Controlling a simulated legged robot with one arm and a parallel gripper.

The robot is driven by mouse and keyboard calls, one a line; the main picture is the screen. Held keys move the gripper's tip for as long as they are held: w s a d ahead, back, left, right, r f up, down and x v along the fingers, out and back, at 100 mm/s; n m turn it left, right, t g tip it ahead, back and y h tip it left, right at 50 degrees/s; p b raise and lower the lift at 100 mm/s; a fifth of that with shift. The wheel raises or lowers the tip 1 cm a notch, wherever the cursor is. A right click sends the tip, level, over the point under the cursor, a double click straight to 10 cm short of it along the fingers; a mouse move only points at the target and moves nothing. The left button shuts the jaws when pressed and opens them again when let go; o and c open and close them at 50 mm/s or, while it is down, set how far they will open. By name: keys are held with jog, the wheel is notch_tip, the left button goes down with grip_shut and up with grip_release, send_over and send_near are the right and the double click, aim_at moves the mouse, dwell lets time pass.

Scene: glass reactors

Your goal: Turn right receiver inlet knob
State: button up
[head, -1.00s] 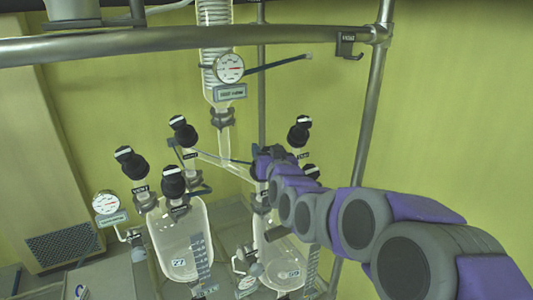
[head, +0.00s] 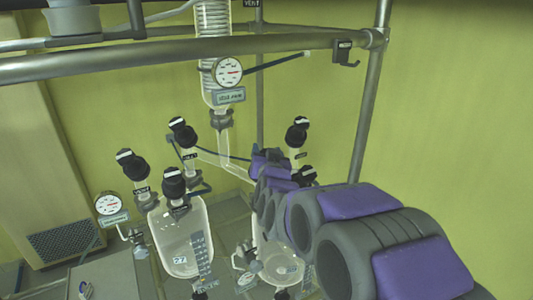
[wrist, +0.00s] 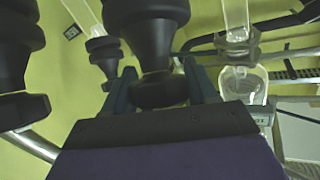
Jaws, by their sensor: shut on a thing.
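The right receiver (head: 280,268) is a clear glass vessel low in the head view, partly hidden by my arm. Its inlet knob is hidden behind my gripper (head: 262,160) in the head view. In the wrist view my gripper (wrist: 162,84) has one finger on each side of a black knob (wrist: 160,92) and is shut on it. A wider black part (wrist: 155,25) rises above the gripped section. I cannot read a label on it, so which knob this is rests on its place by the right receiver.
A metal frame bar (head: 200,57) crosses above. A round gauge (head: 228,72) hangs at the centre.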

jog(key=o, duration=1)
jog(key=shift+a, duration=0.1)
jog(key=shift+c, duration=0.2)
jog(key=shift+s, duration=0.15)
jog(key=s+d+b, duration=0.2)
jog(key=s+d, duration=0.1)
jog(key=s, duration=1.3)
jog(key=shift+s+r+b, duration=0.35)
jog(key=shift+s+b, duration=0.05)
jog(key=shift+f, duration=0.1)
jog(key=s+d+f+n+g+b, duration=0.1)
jog(key=s+d+f+g+b, duration=0.15)
jog(key=s+f+g, duration=0.45)
jog(key=s+d+f+g+b, duration=0.1)
jog(key=s+d+f+g, duration=0.2)
jog(key=f, duration=0.8)
jog(key=s+d+f+g+h+b, duration=0.1)
jog(key=s+d+f+g, duration=0.1)
jog(key=s, duration=0.5)
jog(key=s+d+f+g+h+b, duration=0.1)
jog(key=s+d+f+g, duration=0.2)
jog(key=s, duration=0.5)
jog(key=s+d+f+g+h+b, duration=0.1)
jog(key=s+d+f+g, duration=0.2)
jog(key=s, duration=0.5)
jog(key=d+g, duration=0.1)
jog(key=d, duration=0.1)
jog(key=shift+s+d, duration=0.25)
jog(key=shift+d, duration=0.05)
